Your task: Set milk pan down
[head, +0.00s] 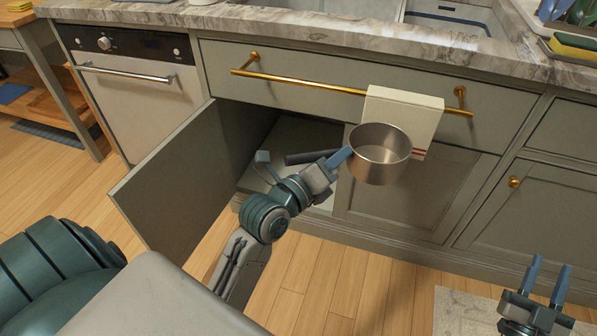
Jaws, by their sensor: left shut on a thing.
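The milk pan (378,172) is a small silver metal pan in the middle right of the head view. It is roughly upright, with its open top towards me. It is in the air in front of the grey-green cabinets, below the countertop. My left gripper (341,158) is shut on the pan at its left side, near the dark handle (305,158), which points left. The exact contact is partly hidden by the fingers. My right gripper (547,280) is at the lower right, with its two blue fingers apart and nothing between them.
A marble countertop (300,30) runs along the top. A cabinet door (170,190) stands open at the left, with the cabinet interior showing behind my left arm. A white towel (412,110) hangs on the gold drawer handle (300,80) behind the pan. A sponge (575,46) lies at the upper right.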

